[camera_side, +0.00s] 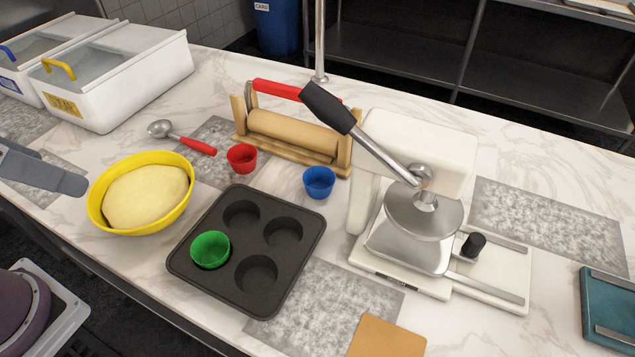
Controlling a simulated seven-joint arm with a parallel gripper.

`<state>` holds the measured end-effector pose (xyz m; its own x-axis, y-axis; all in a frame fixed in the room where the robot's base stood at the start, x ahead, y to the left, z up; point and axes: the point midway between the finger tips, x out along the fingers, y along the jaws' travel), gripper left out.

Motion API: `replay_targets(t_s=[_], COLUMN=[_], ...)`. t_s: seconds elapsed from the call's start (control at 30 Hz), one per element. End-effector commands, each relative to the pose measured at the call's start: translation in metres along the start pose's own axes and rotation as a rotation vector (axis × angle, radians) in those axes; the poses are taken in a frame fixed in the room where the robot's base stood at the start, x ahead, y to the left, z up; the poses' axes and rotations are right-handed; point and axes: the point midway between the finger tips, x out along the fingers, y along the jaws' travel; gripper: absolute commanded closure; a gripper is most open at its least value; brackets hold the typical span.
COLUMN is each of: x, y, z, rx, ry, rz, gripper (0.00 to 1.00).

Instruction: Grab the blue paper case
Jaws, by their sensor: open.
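The blue paper case (319,182) stands upright and empty on the marble worktop, just in front of the wooden rolling pin stand and right of the red case. My gripper (62,180) shows only in part at the left edge, beside the yellow bowl. It is open, with nothing seen in it, and far to the left of the blue case. The rest of my gripper is cut off by the frame.
A red case (242,158) stands left of the blue one. A dark muffin tin (288,222) holds a green case (210,250) in one cup. A yellow bowl (140,229) holds dough. A press with a long lever (424,220) stands close right of the blue case.

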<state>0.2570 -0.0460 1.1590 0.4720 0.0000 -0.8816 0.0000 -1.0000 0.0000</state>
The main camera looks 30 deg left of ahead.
Motion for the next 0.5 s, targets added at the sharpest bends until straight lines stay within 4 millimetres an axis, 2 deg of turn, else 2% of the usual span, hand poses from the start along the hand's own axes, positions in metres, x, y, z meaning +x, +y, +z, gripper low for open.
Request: replay_targets(t_s=[0.13, 0.17, 0.4, 0.47, 0.5], x=[0.0, 0.0, 0.0, 0.003, 0.006], y=[0.0, 0.0, 0.001, 0.008, 0.018], z=[0.0, 0.0, 0.0, -0.001, -0.003], rx=[0.0, 0.0, -0.002, -0.027, -0.064], ry=[0.0, 0.0, -0.003, -0.035, -0.081], rz=[0.0, 0.0, 0.003, 0.03, 0.069], gripper=[0.22, 0.18, 0.18, 0.18, 0.18])
